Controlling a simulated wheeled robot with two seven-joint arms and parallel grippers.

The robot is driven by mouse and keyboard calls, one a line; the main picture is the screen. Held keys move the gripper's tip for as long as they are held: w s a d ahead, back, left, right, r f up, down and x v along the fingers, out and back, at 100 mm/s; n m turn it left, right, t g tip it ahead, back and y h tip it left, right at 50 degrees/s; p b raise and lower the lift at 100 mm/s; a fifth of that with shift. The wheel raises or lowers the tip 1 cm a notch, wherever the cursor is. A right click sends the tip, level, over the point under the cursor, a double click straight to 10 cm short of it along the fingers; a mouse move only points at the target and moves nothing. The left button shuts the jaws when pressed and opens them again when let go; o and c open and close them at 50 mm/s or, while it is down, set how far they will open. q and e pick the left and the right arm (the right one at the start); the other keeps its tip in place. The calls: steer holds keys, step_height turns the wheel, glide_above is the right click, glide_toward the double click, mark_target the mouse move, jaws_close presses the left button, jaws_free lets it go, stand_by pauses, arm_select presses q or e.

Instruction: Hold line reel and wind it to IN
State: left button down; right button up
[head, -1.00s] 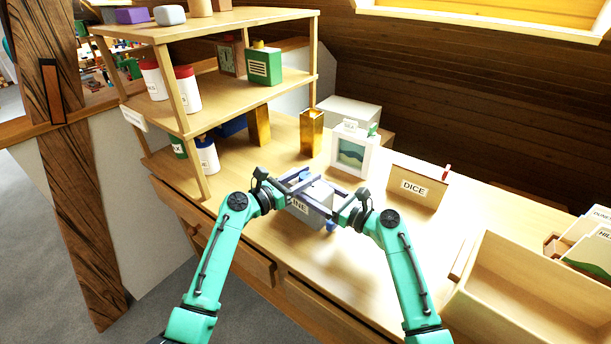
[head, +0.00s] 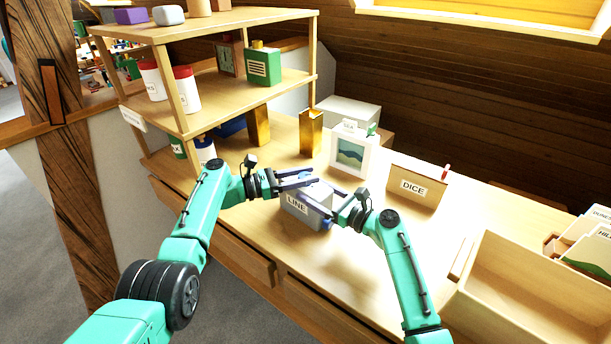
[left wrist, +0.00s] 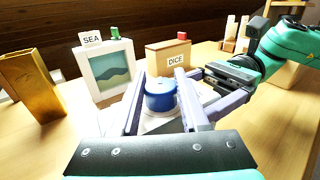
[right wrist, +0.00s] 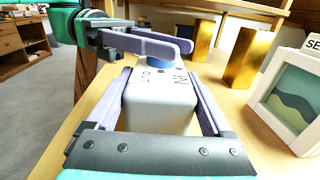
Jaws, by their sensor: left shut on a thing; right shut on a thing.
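The line reel is a pale grey box marked LINE (head: 297,206) on the desk. Its blue round knob (left wrist: 160,96) is on top, between the fingers of my left gripper (head: 315,180), which is shut on it. My right gripper (head: 336,208) is shut on the reel's body from the right side. In the right wrist view the body (right wrist: 158,105) sits between the right fingers. OUT and IN show on its top. The left fingers cross above and partly hide the knob. I cannot tell which mark the knob points to.
A framed sea picture (head: 351,155) and a DICE box (head: 418,187) stand behind the reel. Gold blocks (head: 311,133) stand further back. A shelf unit (head: 205,118) is at the left, close to my left arm. An open wooden bin (head: 520,300) is at the right.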

arm_select(q)
steer(key=shift+a+f, duration=0.1)
steer(key=shift+f, duration=0.05)
steer(key=shift+c, duration=2)
jaws_free()
steer(key=v, duration=1.2)
arm_select(e)
steer(key=o, duration=1.4)
